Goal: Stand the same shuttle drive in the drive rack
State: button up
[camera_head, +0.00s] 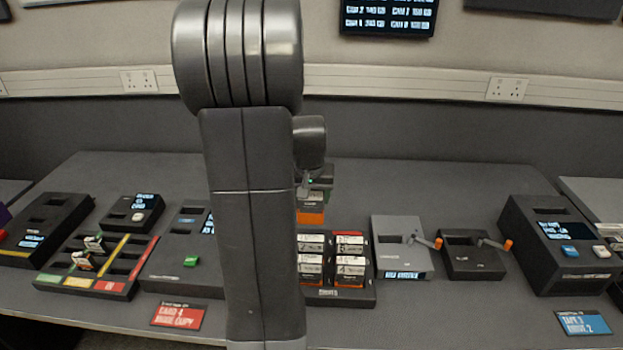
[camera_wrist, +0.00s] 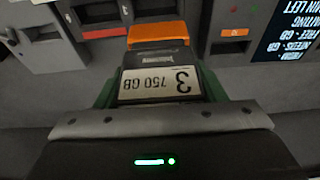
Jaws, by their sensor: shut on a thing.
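My gripper (camera_wrist: 160,88) is shut on a dark shuttle drive (camera_wrist: 158,60) with an orange end (camera_wrist: 158,34). Its pale label reads "3" and "750 GB", upside down in the wrist view. Green finger pads grip its two sides. In the head view my gripper (camera_head: 320,182) is partly hidden by my arm. The drive's orange end (camera_head: 310,217) hangs downward, above and behind a black rack (camera_head: 330,299). This rack holds several drives with white labels and orange edges. My arm hides part of its left side.
Right of the rack are a grey unit (camera_head: 388,235) and a black unit (camera_head: 468,262), each with an orange-tipped lever. A large black box (camera_head: 560,258) stands further right. A striped tray (camera_head: 113,262) and black units stand left. The back desktop is mostly clear.

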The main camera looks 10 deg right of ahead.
aim_at(312, 223)
jog(key=shift+s+d, duration=0.15)
jog(key=shift+s, duration=0.1)
jog(key=shift+f, duration=0.25)
jog(key=shift+f+b, duration=2.35)
jog(key=shift+f, duration=0.6)
jog(key=shift+f+b, duration=1.8)
jog(key=shift+f, duration=0.35)
dwell(0.5)
jog(key=o, duration=1.5)
jog(key=shift+r, duration=0.1)
